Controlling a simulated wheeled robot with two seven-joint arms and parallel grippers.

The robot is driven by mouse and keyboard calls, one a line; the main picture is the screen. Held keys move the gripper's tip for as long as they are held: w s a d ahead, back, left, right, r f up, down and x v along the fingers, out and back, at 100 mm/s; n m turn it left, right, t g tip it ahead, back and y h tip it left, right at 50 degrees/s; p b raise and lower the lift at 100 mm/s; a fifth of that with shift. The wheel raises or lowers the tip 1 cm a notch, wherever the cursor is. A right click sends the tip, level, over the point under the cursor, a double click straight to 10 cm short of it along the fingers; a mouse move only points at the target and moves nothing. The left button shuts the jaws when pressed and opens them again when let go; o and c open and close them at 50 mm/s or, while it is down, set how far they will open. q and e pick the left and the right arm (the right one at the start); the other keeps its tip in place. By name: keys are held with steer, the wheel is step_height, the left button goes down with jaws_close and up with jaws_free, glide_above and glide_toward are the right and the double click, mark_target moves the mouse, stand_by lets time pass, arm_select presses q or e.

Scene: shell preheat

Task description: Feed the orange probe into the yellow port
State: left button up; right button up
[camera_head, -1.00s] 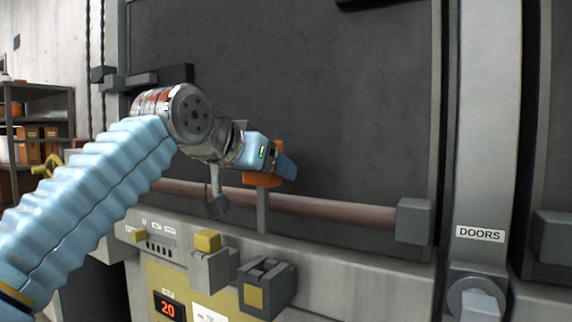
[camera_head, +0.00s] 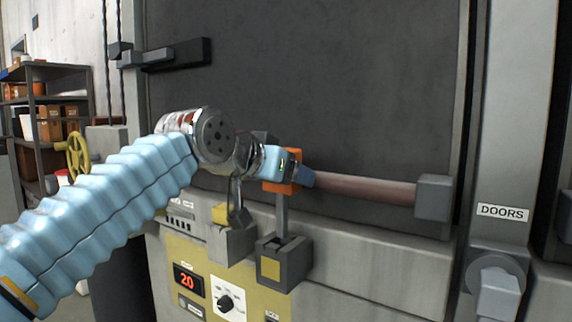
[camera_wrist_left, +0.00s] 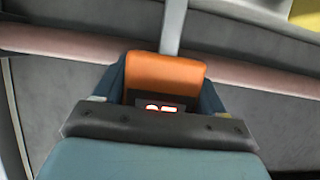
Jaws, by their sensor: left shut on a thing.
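The orange probe has an orange handle (camera_head: 283,187) and a thin grey shaft that hangs nearly upright. My left gripper (camera_head: 295,172) is shut on the handle. In the left wrist view the orange handle (camera_wrist_left: 166,74) sits between the blue fingers (camera_wrist_left: 165,88), with the grey shaft running up out of frame. The yellow port is a dark grey block (camera_head: 284,266) with a yellow square on its front, on the panel ledge below the gripper. The shaft's lower end meets the block's top opening; its tip is hidden, so I cannot tell how deep it sits. My right gripper is not in view.
A second grey block (camera_head: 232,243) with a yellow top stands just left of the port. A reddish bar (camera_head: 365,189) runs behind the gripper, across the dark door.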

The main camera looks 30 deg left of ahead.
mark_target(279, 213)
arm_select(q)
steer(key=shift+f+b, duration=2.05)
steer(key=shift+f, duration=0.5)
steer(key=shift+f+b, duration=1)
steer(key=shift+f, duration=0.15)
steer(key=o, duration=1.2)
steer(key=shift+s, duration=0.1)
steer(key=v, duration=1.3)
steer(key=shift+s+r, duration=0.1)
steer(key=shift+s, duration=0.25)
